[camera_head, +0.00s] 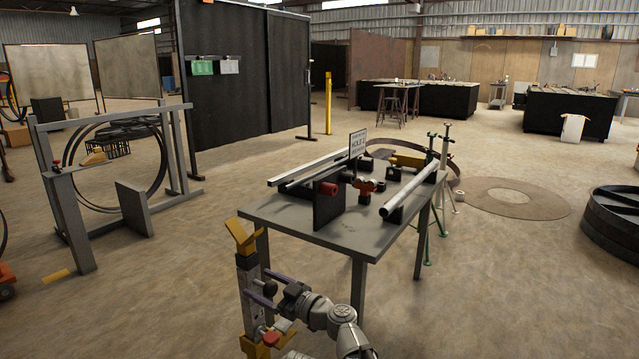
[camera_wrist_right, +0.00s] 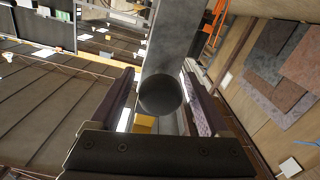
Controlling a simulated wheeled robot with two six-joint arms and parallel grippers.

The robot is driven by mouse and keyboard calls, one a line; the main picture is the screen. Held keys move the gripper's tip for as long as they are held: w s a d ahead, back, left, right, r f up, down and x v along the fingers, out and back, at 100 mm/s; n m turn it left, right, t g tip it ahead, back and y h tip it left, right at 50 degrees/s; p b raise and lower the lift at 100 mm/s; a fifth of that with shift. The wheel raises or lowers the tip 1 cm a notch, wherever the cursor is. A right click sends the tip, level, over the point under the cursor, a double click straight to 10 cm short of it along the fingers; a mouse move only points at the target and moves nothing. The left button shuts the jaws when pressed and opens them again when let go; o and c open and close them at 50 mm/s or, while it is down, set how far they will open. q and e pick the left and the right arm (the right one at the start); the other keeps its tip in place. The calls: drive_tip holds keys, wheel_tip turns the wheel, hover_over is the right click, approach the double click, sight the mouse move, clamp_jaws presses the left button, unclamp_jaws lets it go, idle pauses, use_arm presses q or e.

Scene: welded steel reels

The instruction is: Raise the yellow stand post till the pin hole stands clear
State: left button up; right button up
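The yellow stand stands upright before the table's front left corner in the head view. It has a yellow V-shaped head (camera_head: 242,236), a grey post (camera_head: 250,305) and a yellow lower part with a red knob (camera_head: 270,338). My right gripper (camera_head: 256,283) reaches it from the right, its purple-padded fingers at the post below the head. In the right wrist view, a grey bar with a dark round end (camera_wrist_right: 160,95) lies between the fingers (camera_wrist_right: 160,78). Gaps show beside it, so the gripper looks open. I cannot make out the pin hole. My left gripper is out of view.
A grey steel table (camera_head: 340,233) with bars, clamps and a small sign stands just behind the stand. A grey frame with black rings (camera_head: 118,120) stands at the left. Stacked dark rings (camera_head: 614,222) lie at the right.

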drive_tip(key=shift+v, duration=3.5)
drive_tip(key=shift+f, duration=0.1)
drive_tip(key=s+d+f+m+g+h, duration=0.25)
drive_tip(key=s+f+g+h, duration=0.2)
drive_tip(key=f, duration=0.45)
drive_tip(key=s+d+f+m+g+h, duration=0.2)
drive_tip(key=s+d+f+m+h, duration=0.15)
drive_tip(key=d, duration=0.35)
drive_tip(key=s+d+f+m+g+h, duration=0.1)
drive_tip(key=s+d+f+m+h, duration=0.3)
drive_tip(key=d, duration=0.4)
drive_tip(key=s+d+f+m+g+h, duration=0.2)
drive_tip(key=s+d+f+m+h, duration=0.1)
drive_tip(key=d+f, duration=0.3)
drive_tip(key=s+a+r+n+h, duration=0.1)
drive_tip(key=s+a+r+n, duration=0.15)
drive_tip(key=s+a, duration=0.55)
wheel_tip(320, 180, up, 32)
drive_tip(key=w+a+p, duration=0.1)
drive_tip(key=w+p, duration=0.1)
drive_tip(key=p, duration=3.1)
drive_tip(key=shift+a+f+n+g, duration=0.25)
drive_tip(key=shift+a+n+g, duration=0.05)
drive_tip(key=shift+n+g, duration=0.05)
